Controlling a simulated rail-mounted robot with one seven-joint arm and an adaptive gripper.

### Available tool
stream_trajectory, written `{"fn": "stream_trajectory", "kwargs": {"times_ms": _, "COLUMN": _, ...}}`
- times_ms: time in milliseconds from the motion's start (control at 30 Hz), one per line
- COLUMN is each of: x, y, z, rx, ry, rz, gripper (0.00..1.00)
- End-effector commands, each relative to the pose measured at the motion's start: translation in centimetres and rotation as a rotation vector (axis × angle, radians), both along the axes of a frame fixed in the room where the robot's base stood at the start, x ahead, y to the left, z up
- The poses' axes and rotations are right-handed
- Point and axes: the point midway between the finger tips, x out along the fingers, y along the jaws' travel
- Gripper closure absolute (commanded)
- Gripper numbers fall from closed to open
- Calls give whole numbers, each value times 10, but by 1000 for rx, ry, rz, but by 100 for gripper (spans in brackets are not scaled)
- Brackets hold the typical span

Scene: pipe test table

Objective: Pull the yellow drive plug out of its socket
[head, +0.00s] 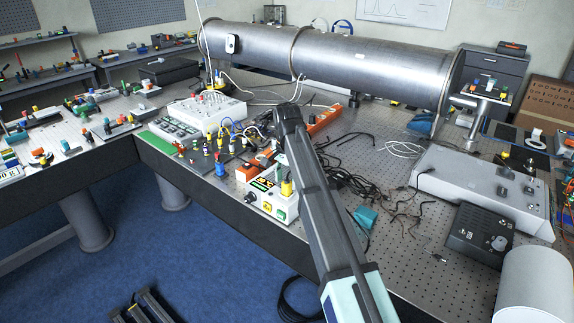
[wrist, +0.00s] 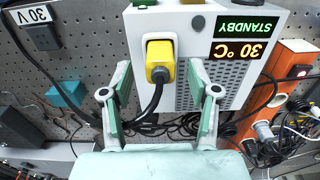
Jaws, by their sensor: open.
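The yellow drive plug (wrist: 159,62) sits in its socket on the white control box (wrist: 198,22) in the wrist view, where the scene appears upside down. A black cable runs from the plug down between my fingers. My gripper (wrist: 160,84) is open, with one pale green finger on each side of the plug's cable end and a clear gap to both. No finger visibly touches the plug.
The box's display reads STANDBY and 30 °C. An orange power strip (wrist: 291,62) with cables lies beside the box in the wrist view. Loose dark cables (head: 345,180) and a teal block (head: 366,216) lie on the perforated table. A large steel pipe (head: 370,68) spans the back.

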Motion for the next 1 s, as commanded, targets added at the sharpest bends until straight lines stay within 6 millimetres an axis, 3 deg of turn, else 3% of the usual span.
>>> {"fn": "stream_trajectory", "kwargs": {"times_ms": 200, "x": 0, "y": 0, "z": -15, "rx": 0, "ry": 0, "rz": 0, "gripper": 40}}
{"fn": "stream_trajectory", "kwargs": {"times_ms": 500, "x": 0, "y": 0, "z": -17, "rx": 1, "ry": -1, "rz": 0, "gripper": 40}}
{"fn": "stream_trajectory", "kwargs": {"times_ms": 533, "x": 0, "y": 0, "z": -17, "rx": 1, "ry": -1, "rz": 0, "gripper": 43}}
{"fn": "stream_trajectory", "kwargs": {"times_ms": 700, "x": 0, "y": 0, "z": -16, "rx": 0, "ry": 0, "rz": 0, "gripper": 100}}
{"fn": "stream_trajectory", "kwargs": {"times_ms": 800, "x": 0, "y": 0, "z": -16, "rx": 0, "ry": 0, "rz": 0, "gripper": 100}}
{"fn": "stream_trajectory", "kwargs": {"times_ms": 833, "x": 0, "y": 0, "z": -16, "rx": 0, "ry": 0, "rz": 0, "gripper": 80}}
{"fn": "stream_trajectory", "kwargs": {"times_ms": 900, "x": 0, "y": 0, "z": -17, "rx": 0, "ry": 0, "rz": 0, "gripper": 100}}
{"fn": "stream_trajectory", "kwargs": {"times_ms": 1000, "x": 0, "y": 0, "z": -17, "rx": 0, "ry": 0, "rz": 0, "gripper": 100}}
